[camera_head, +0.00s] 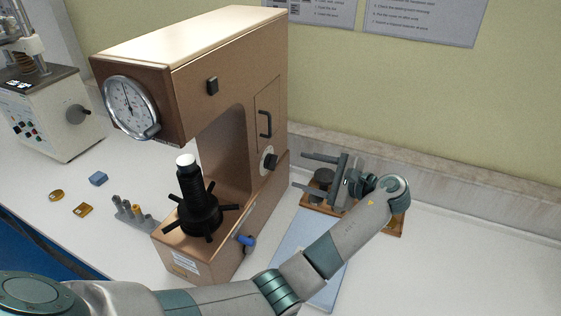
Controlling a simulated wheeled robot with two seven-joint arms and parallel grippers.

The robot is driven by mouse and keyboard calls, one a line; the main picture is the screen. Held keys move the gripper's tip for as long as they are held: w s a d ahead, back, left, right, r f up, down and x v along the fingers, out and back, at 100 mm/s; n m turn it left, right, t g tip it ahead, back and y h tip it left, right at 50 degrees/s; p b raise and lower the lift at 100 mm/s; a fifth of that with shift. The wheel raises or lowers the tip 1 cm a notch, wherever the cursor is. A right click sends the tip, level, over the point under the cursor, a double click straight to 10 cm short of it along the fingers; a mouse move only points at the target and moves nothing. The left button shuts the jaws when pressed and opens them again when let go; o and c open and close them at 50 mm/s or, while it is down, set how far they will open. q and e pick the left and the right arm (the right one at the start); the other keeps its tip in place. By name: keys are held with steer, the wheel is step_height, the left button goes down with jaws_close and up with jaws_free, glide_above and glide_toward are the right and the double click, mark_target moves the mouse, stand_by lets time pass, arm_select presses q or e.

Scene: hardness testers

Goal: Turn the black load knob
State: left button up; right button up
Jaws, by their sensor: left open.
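The copper-brown hardness tester (215,75) stands on the white bench, with a round dial gauge at its upper front. The black load knob (270,161) is on its right side face, low, below a black handle. My left gripper (299,170) is to the right of the knob, open and empty. Its two fingers point left toward the tester's side, and a gap shows between the fingertips and the knob. My right gripper is not in view.
A wooden tray (391,225) lies partly under my left gripper. A light blue sheet (293,237) lies beside the tester. A blue lever (247,241) juts from its base. A black spoked wheel (200,215) sits in front. Another tester (50,105) stands far left.

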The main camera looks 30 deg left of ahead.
mark_target(276, 163)
arm_select(q)
steer(key=p+x, duration=0.2)
steer(key=x, duration=0.7)
steer(key=shift+a, duration=0.4)
steer(key=c, duration=1.1)
